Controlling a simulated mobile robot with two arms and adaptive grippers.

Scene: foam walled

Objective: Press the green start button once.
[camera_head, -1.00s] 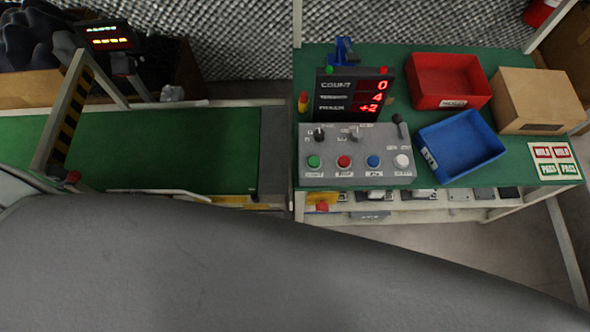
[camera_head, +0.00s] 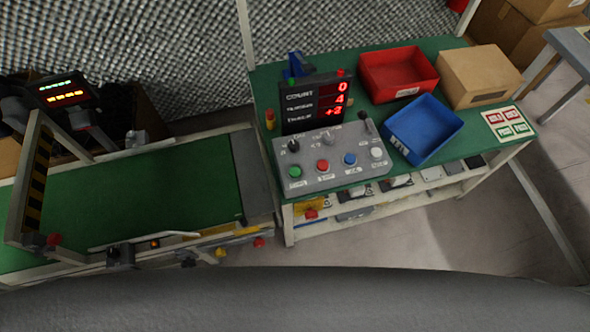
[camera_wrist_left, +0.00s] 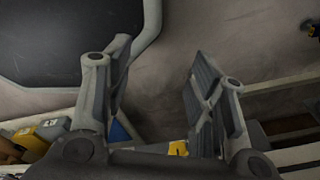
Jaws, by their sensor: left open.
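The green start button (camera_head: 295,172) is the leftmost of a row of round buttons on the grey control panel (camera_head: 330,178). Beside it are a red button (camera_head: 322,166), a blue button (camera_head: 350,159) and a white button (camera_head: 376,153). The panel stands on the green bench in front of the count display (camera_head: 316,101). My left gripper (camera_wrist_left: 155,105) shows only in the left wrist view, with its two fingers apart and nothing between them. The button cannot be made out in that view. My right gripper is not in either view.
A conveyor with a green belt (camera_head: 130,200) lies left of the bench. A red bin (camera_head: 398,78), a blue bin (camera_head: 424,128) and a cardboard box (camera_head: 480,78) stand right of the display. A large grey surface of mine fills the bottom of the head view.

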